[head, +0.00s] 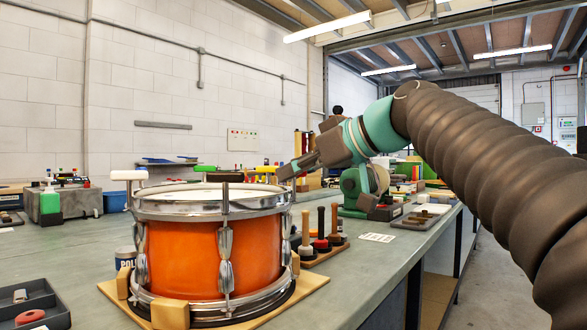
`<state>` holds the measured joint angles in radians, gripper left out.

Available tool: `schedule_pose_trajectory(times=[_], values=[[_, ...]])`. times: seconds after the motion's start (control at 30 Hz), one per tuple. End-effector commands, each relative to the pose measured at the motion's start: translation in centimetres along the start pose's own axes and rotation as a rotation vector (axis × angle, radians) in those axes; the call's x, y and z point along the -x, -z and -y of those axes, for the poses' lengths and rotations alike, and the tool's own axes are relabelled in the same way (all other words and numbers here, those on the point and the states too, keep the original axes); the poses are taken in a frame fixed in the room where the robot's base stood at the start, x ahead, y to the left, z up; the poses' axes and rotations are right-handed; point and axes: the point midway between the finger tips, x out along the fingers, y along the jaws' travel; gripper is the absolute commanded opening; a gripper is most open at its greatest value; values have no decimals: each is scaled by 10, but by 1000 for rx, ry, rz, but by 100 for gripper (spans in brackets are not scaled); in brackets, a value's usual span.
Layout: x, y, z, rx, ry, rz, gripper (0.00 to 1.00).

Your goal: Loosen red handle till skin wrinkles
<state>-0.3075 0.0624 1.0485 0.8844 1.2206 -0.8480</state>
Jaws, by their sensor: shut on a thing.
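An orange drum (185,258) with chrome hoops and lugs stands upright on a wooden board at the left front of the bench. T-shaped handles stand around its top rim: white (129,175), green (206,168), black (225,177) and yellow (265,168). No red handle shows clearly. My gripper (287,172) reaches in from the right, low over the drum's right rim. It is shut on a handle there, which its fingers hide, so its colour cannot be told. The drum skin (190,190) is seen almost edge-on; whether it is taut or wrinkled cannot be told.
Wooden blocks (170,313) surround the drum's base. A rack of upright tools (321,244) stands close to its right. The bench front right of the drum is clear.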

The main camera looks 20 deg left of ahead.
Motion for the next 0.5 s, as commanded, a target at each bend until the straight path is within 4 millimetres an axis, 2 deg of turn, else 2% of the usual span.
schedule_pose_trajectory(times=[0.5], values=[[-1, -1, 0, 12, 31, 4, 0]])
